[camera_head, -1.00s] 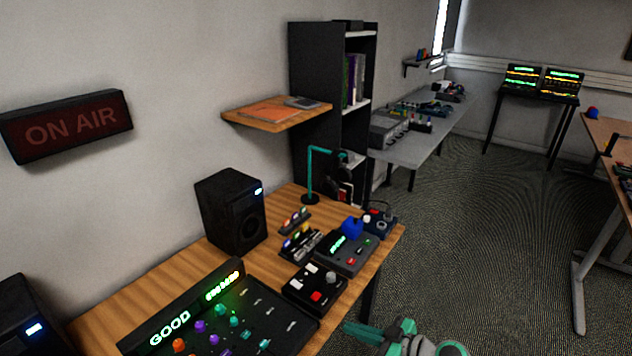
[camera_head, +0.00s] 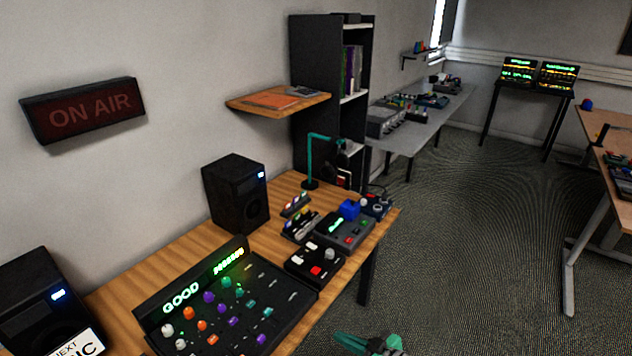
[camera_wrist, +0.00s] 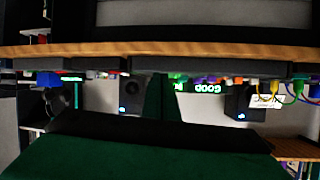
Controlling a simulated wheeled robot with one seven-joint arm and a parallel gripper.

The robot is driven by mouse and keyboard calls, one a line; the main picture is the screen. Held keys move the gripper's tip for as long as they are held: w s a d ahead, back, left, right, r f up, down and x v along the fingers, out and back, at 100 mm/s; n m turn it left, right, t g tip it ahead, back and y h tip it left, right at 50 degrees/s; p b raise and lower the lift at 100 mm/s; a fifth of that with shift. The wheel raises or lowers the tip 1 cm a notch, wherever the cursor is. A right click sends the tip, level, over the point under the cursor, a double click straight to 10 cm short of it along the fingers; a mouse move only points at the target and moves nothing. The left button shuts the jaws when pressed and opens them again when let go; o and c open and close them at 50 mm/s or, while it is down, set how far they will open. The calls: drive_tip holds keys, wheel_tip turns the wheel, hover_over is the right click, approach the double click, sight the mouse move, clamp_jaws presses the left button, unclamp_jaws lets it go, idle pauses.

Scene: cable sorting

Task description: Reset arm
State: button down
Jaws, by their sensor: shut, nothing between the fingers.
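My arm shows only as a teal and grey part at the bottom edge of the head view, right of the desk and below its top. In the wrist view my gripper (camera_wrist: 158,94) shows as dark green fingers close together, with the wide dark green hand below them. The fingers are shut and hold nothing. The wrist picture is upside down, with the desk edge across its upper part.
Yellow, blue and green cables (camera_wrist: 272,92) show in the wrist view. Open carpet (camera_head: 470,230) lies right of the desk.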

drive_tip(key=s+a+f+m+t+h, duration=0.1)
drive_tip(key=s+a+f+m+h, duration=0.35)
drive_tip(key=s+f, duration=0.6)
drive_tip(key=s+a+f+m+h, duration=0.1)
drive_tip(key=s+f+m+h, duration=0.25)
drive_tip(key=s, duration=0.45)
drive_tip(key=s+r+m+t+h, duration=0.15)
drive_tip(key=s+r, duration=0.45)
drive_tip(key=s, duration=0.6)
drive_tip(key=s+a+r+t, duration=0.1)
drive_tip(key=s+r+t, duration=0.1)
drive_tip(key=s+r, duration=0.2)
drive_tip(key=s+a+r+n+t, duration=0.1)
drive_tip(key=s+r, duration=0.3)
drive_tip(key=r, duration=0.6)
drive_tip(key=shift+s+a+t, duration=0.15)
drive_tip(key=shift+s+t, duration=0.2)
drive_tip(key=shift+t, duration=0.1)
drive_tip(key=c, duration=2.5)
unclamp_jaws()
